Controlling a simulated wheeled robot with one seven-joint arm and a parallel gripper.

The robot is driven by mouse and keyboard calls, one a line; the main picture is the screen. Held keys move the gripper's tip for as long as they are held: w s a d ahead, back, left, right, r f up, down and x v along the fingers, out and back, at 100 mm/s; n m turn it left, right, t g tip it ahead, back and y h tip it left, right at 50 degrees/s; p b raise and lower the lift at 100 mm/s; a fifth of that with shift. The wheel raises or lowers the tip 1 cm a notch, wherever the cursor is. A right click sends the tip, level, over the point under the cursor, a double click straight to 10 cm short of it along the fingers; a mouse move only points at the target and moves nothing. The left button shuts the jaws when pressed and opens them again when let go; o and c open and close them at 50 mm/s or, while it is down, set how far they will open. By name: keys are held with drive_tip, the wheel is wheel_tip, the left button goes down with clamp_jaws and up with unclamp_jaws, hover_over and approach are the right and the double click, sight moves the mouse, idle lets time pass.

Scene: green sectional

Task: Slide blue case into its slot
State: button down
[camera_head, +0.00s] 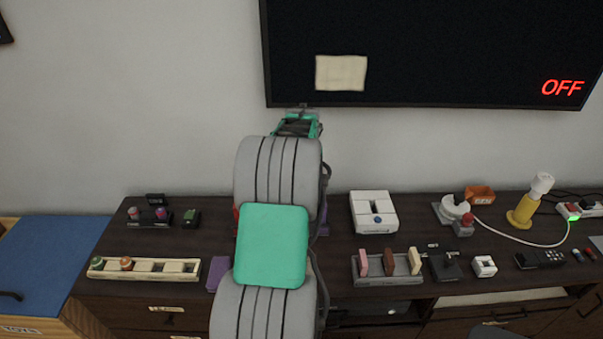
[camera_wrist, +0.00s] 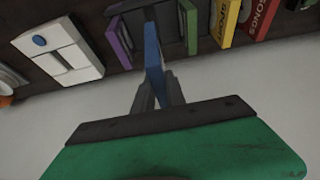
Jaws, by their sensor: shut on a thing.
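In the wrist view my gripper (camera_wrist: 157,92) is shut on the thin blue case (camera_wrist: 153,58), which stands edge-on between the fingers. The case's far end reaches the dark rack (camera_wrist: 171,22), in the gap between a purple case (camera_wrist: 119,42) and a green case (camera_wrist: 188,26). I cannot tell how deep it sits in the gap. A yellow case (camera_wrist: 230,22) and a red case (camera_wrist: 260,18) stand further right. In the head view my arm hides most of the rack, the blue case and the fingertips.
A white console (camera_head: 374,212) stands right of my arm; it also shows in the wrist view (camera_wrist: 58,50). A grey rack with pink and brown pieces (camera_head: 388,279) is nearer the front. A cream tray (camera_head: 145,277) lies left. A screen (camera_head: 430,55) hangs behind.

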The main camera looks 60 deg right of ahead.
drive_tip(key=shift+a, duration=0.1)
drive_tip(key=shift+f+b, duration=2.1)
drive_tip(key=shift+f, duration=0.85)
drive_tip(key=shift+f+b, duration=2.05)
drive_tip(key=shift+f, duration=0.7)
drive_tip(key=c, duration=1.3)
unclamp_jaws()
drive_tip(key=v, duration=0.8)
drive_tip(key=shift+f, duration=0.1)
